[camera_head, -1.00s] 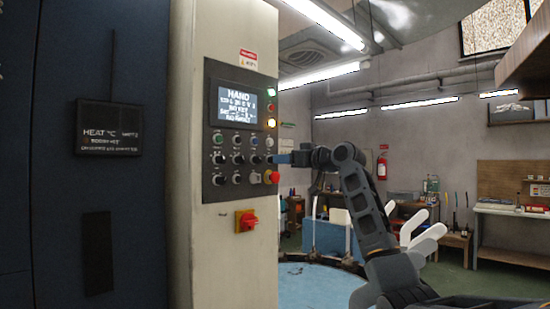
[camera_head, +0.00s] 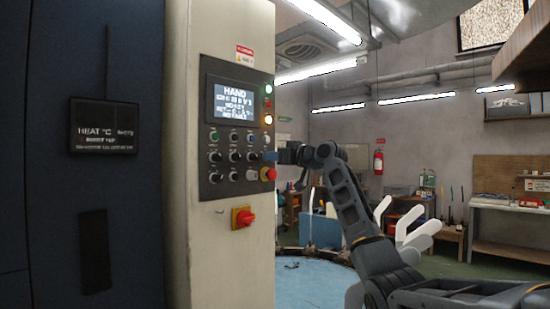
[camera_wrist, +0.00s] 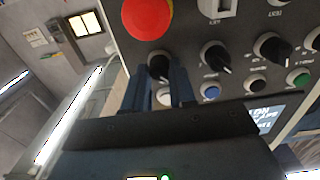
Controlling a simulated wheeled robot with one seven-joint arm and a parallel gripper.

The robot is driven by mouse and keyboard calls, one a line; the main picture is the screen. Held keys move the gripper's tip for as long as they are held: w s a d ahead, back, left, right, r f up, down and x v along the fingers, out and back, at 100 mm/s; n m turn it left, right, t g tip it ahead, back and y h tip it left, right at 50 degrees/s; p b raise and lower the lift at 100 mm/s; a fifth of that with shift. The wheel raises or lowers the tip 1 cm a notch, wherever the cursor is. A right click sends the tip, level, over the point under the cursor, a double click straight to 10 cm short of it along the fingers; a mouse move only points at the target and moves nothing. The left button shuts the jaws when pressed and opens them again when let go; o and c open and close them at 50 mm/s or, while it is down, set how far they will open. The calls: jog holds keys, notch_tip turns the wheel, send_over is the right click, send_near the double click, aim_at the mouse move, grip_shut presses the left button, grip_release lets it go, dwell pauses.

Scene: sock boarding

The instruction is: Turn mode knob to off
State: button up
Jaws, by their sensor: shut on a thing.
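The dark control panel (camera_head: 236,190) is on the cream cabinet, with rows of black knobs and a lit screen (camera_head: 233,101) whose top line reads HAND. My gripper (camera_head: 270,156) is at the panel's right edge, beside the knob rows. In the wrist view, my gripper (camera_wrist: 162,84) has its two blue-grey fingers on either side of a black knob (camera_wrist: 159,62), shut on it. The fingers cover part of the knob, and its label and pointer cannot be read. In the head view my gripper hides this knob.
A red emergency button (camera_wrist: 148,14) sits close to the held knob; a white button (camera_wrist: 165,97) is by the fingers. Other knobs (camera_wrist: 216,56) lie alongside. A red-and-yellow rotary switch (camera_head: 243,217) is below the panel.

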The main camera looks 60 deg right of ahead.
grip_shut()
jog(key=shift+m, duration=0.3)
jog(key=m+p, duration=0.1)
jog(key=m, duration=0.7)
jog(key=shift+d, duration=0.1)
dwell(0.3)
jog(key=o, duration=0.7)
grip_release()
